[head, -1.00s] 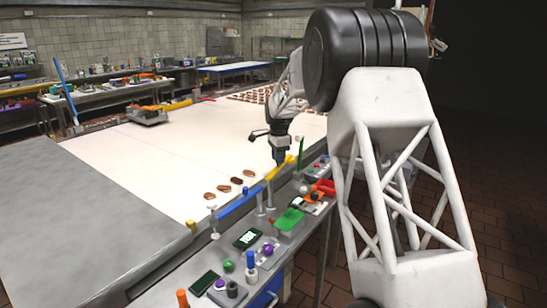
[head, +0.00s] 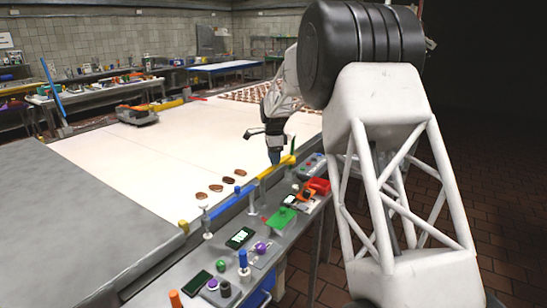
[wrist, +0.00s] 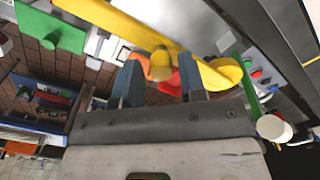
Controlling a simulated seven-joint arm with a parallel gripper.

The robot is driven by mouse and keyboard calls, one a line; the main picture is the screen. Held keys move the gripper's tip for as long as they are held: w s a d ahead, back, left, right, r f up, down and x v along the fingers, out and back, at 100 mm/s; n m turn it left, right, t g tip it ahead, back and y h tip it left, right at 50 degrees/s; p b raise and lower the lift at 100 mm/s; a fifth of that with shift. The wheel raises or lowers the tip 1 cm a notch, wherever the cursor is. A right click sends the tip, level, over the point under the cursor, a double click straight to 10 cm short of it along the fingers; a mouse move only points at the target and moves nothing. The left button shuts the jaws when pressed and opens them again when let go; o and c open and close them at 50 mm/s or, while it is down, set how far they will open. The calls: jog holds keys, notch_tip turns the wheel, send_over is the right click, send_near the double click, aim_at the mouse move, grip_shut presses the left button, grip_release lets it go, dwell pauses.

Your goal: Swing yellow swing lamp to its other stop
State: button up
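The yellow swing lamp (head: 272,170) is a yellow bar along the near edge of the white table, in line with a blue bar in the head view. In the wrist view, its yellow arm (wrist: 115,22) crosses the top, with a round yellow end (wrist: 222,74) at right and a yellow knob (wrist: 160,66) on it. My gripper (wrist: 161,88) is open, with its two blue fingers apart and the knob showing between them. I cannot tell whether the fingers touch it. In the head view, my gripper (head: 274,157) is at the lamp's far part.
The blue bar (head: 226,206) adjoins the lamp's near end. The metal ledge holds a green block (head: 281,217), a red bin (head: 318,186), a screen (head: 239,238) and several coloured knobs. Brown pieces (head: 228,181) lie on the white table (head: 130,165), which is otherwise largely clear nearby.

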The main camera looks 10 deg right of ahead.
jog(key=shift+o, duration=0.6)
jog(key=shift+r, duration=0.1)
jog(key=shift+r, duration=3.8)
